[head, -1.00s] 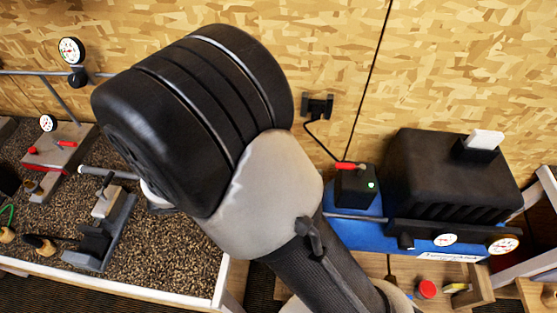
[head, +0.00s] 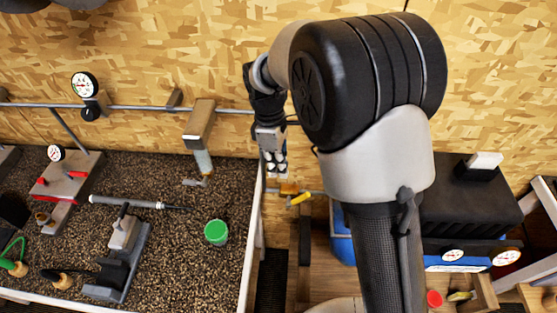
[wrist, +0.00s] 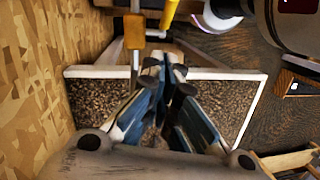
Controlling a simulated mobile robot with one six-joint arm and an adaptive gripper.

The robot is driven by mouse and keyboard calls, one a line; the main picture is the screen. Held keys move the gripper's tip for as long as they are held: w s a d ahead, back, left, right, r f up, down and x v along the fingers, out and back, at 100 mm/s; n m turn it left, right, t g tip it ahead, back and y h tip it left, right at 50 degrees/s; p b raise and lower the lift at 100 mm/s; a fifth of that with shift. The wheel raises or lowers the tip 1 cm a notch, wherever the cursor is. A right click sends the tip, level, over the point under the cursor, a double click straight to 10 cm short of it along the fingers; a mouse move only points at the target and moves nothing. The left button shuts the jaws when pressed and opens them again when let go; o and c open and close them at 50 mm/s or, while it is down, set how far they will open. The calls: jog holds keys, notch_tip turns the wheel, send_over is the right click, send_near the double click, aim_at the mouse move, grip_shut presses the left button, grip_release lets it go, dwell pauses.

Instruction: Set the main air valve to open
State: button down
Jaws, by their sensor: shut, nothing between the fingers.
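The main air valve has a brass body (head: 288,188) and a yellow lever (head: 301,198). It sits on the pipe just right of the bench's right end, in front of the wood wall. In the head view the lever slopes down to the left from its upper right end. In the wrist view the yellow lever (wrist: 170,12) and the brass body (wrist: 134,32) show at the top, beyond my fingertips. My gripper (head: 276,168) points down just above and left of the valve. Its fingers (wrist: 164,64) are closed together and empty, apart from the lever.
The gravel-topped bench (head: 175,240) holds a green-lidded can (head: 216,232), a golf grip on a shaft (head: 125,202) and a vise (head: 122,255). A gauge (head: 85,85) sits on the wall pipe. The black and blue compressor (head: 465,215) stands right, partly behind my arm.

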send_near(292, 201)
jog(key=a+f, duration=0.2)
jog(key=a, duration=0.1)
jog(key=shift+s+d+f+b, duration=0.1)
jog(key=shift+d+f+b, duration=0.45)
jog(key=shift+d, duration=0.3)
jog(key=shift+s+d+f+b, duration=0.15)
jog(key=shift+d+f+b, duration=0.15)
jog(key=shift+d+f, duration=0.45)
jog(key=shift+d+r, duration=0.15)
jog(key=shift+d, duration=0.05)
jog(key=shift+d+y, duration=0.2)
jog(key=shift+y, duration=0.2)
